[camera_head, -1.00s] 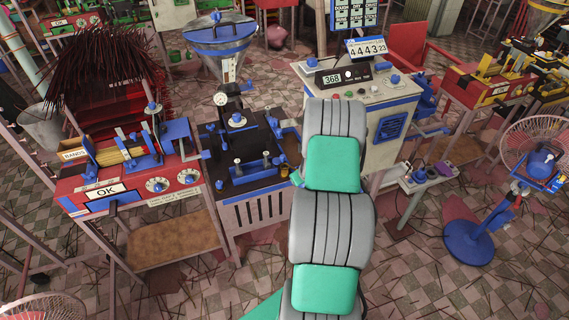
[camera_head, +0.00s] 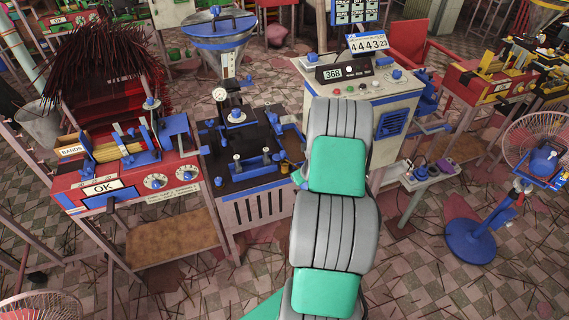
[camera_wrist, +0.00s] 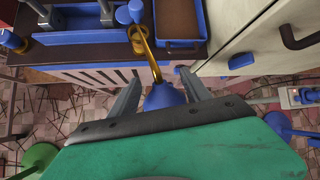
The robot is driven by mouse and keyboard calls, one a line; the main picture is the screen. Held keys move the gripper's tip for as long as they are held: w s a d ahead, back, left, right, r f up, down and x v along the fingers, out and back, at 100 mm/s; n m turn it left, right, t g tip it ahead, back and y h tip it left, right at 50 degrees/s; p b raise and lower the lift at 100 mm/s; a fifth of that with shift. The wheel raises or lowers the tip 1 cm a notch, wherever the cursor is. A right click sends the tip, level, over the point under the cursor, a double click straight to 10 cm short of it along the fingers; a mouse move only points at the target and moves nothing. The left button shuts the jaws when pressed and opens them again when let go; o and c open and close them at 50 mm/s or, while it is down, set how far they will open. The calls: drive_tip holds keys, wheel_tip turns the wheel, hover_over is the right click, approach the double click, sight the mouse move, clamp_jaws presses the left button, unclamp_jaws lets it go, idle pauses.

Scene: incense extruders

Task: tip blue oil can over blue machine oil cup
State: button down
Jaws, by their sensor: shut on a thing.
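In the wrist view the blue oil can (camera_wrist: 164,97) sits between the fingers of my gripper (camera_wrist: 158,92), which is shut on its blue body. Its curved brass spout (camera_wrist: 149,62) reaches away toward the dark machine top. A brass, cup-like ring (camera_wrist: 138,34) shows at the spout's far end; I cannot tell whether the spout touches it or whether it is the oil cup. Another blue-topped brass fitting (camera_wrist: 12,40) stands at the machine's left edge. In the head view my arm mostly hides the gripper and can; a small brass piece (camera_head: 287,166) shows beside it.
The dark-topped machine (camera_head: 243,182) with blue parts stands left of my arm. A pale cabinet (camera_head: 388,105) with displays stands just right of it. A red machine (camera_head: 127,185) is at left and a blue-based fan (camera_head: 470,242) at right. Sticks litter the tiled floor.

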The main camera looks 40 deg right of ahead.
drive_tip(key=shift+f+t, duration=0.15)
drive_tip(key=shift+t, duration=0.15)
drive_tip(key=shift+f+t+b, duration=0.3)
drive_tip(key=shift+f+b, duration=0.2)
drive_tip(key=shift+b, duration=0.55)
drive_tip(key=f+t+b, duration=0.1)
drive_tip(key=b, duration=0.1)
drive_tip(key=shift+b, duration=0.3)
drive_tip(key=shift+r, duration=0.15)
